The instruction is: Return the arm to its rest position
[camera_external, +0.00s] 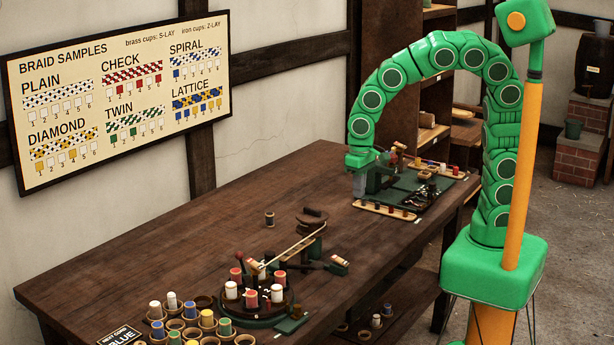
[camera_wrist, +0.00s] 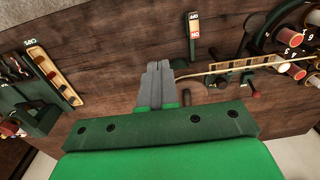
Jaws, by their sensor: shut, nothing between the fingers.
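My green segmented arm arches from its base at the right over the wooden table (camera_external: 190,215). My gripper (camera_external: 359,188) points down above the table, just left of the dark green board (camera_external: 412,185). In the wrist view my gripper (camera_wrist: 157,68) has its two grey fingers together, with nothing between them. The table (camera_wrist: 115,55) shows beneath them. Whether the fingertips are clear of other things is plain in neither view, but no object is held.
A round braiding stand (camera_external: 256,307) with several bobbins stands at the front. Left of it are several cups with spools (camera_external: 172,300). A small labelled block (camera_external: 340,261) lies at mid-table. A long tray (camera_external: 385,210) edges the green board. The table's far left is clear.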

